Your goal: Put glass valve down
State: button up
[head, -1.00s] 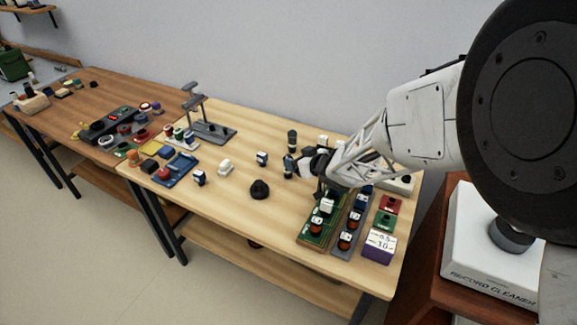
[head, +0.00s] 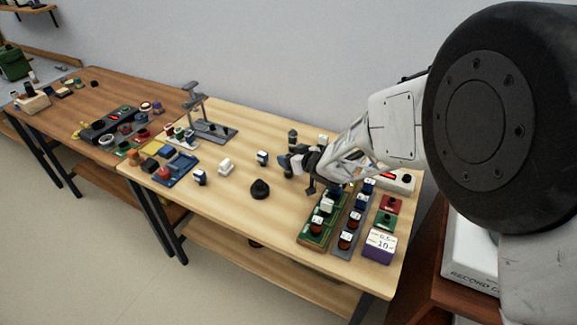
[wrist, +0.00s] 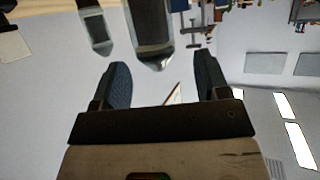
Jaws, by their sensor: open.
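My gripper (head: 287,165) is over the back right of the light wooden table, low among small parts. In the wrist view its two dark fingers (wrist: 163,85) are spread apart with nothing gripped between them. A glass valve (wrist: 152,35), grey and clear with a pointed end, shows just beyond and between the fingertips. A second, smaller glassy piece (wrist: 97,30) is to its left. The wrist picture looks upside down. In the head view a dark upright valve-like piece (head: 292,137) stands just behind the gripper. The gripper hides part of that area.
A green board (head: 307,240) and a grey strip (head: 342,250) with tubes lie in front of the gripper. A purple-white box (head: 379,247) is at the right. A black knob (head: 260,189) and a blue tray (head: 176,169) lie left. Bare tabletop lies around the knob.

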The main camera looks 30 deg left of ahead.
jog(key=shift+x, duration=1.9)
jog(key=shift+d+f, duration=0.1)
jog(key=c, duration=1.1)
notch_tip(320, 180, up, 10)
